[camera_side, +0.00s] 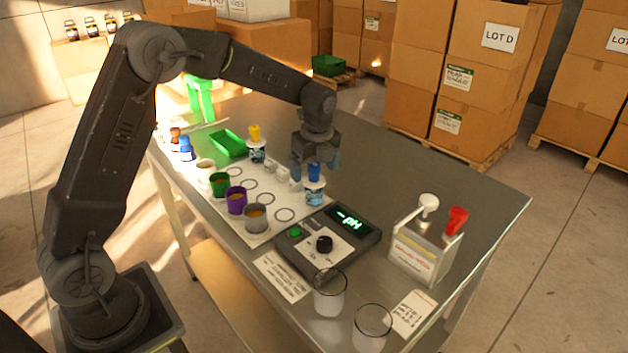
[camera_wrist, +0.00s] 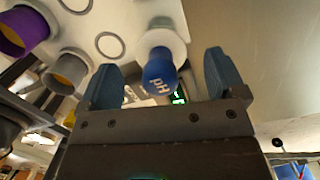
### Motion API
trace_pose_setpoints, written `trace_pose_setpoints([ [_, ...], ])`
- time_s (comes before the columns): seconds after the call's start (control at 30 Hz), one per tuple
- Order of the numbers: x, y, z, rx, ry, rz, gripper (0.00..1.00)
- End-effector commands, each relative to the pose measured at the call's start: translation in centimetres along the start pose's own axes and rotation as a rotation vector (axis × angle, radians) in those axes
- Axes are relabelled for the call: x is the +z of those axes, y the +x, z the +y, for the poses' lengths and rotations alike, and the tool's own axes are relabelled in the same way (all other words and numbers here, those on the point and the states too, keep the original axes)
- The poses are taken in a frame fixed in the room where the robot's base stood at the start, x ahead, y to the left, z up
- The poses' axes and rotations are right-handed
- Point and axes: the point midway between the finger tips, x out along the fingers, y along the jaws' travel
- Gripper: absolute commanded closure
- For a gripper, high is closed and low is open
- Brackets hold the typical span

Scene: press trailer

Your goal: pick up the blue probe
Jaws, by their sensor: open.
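The blue probe (camera_side: 314,172) stands upright in a small cup with a white lid (camera_side: 314,189) on the white mat, next to the pH meter. In the wrist view the blue probe (camera_wrist: 159,78) shows its rounded top marked "pH", lying between the two jaws in the picture. My gripper (camera_side: 316,165) is open and sits right at the probe's top in the side view. In the wrist view my gripper (camera_wrist: 166,72) has a finger on each side of the probe, with gaps. Whether either finger touches it I cannot tell.
The pH meter (camera_side: 348,239) stands just in front of the probe. A yellow-topped probe (camera_side: 254,134), green, purple and grey cups, and a green tray (camera_side: 228,144) are to the left. A holder with white and red handles (camera_side: 425,254) and two glass beakers stand toward the right front. The table's back right is clear.

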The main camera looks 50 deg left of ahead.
Motion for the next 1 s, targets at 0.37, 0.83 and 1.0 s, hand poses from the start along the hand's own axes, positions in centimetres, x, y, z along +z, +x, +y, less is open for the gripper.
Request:
trace_pose_setpoints([
  [0.37,0.0,2.3,0.0,-0.002,0.000,0.000,0.11],
  [0.83,0.0,2.2,0.0,-0.002,0.000,0.000,0.49],
  [1.0,0.0,2.2,0.0,-0.002,0.000,0.000,0.65],
])
